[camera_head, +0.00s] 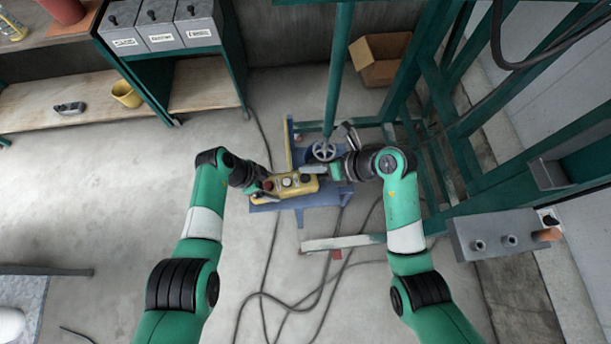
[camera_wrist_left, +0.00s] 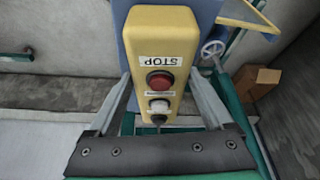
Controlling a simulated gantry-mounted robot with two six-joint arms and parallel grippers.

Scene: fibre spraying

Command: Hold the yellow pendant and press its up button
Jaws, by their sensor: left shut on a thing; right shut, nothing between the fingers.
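The yellow pendant (camera_head: 277,193) is held above the blue stand, lying roughly level with its buttons facing up. My left gripper (camera_head: 264,184) is shut on its left end. In the left wrist view the pendant (camera_wrist_left: 160,35) lies between the two fingers of the left gripper (camera_wrist_left: 160,85). That view shows a STOP label upside down, a red button (camera_wrist_left: 160,81), a white button (camera_wrist_left: 159,106) and a dark one at the near end. My right gripper (camera_head: 308,170) is shut and empty, close to the pendant's right end; contact cannot be told. The up marking is not readable.
The blue stand (camera_head: 318,198) with a grey handwheel (camera_head: 324,150) is under and behind the pendant. Green frame posts (camera_head: 400,85) rise to the right. Black cables (camera_head: 300,300) lie on the floor. A cardboard box (camera_head: 380,70) stands behind. The floor at left is open.

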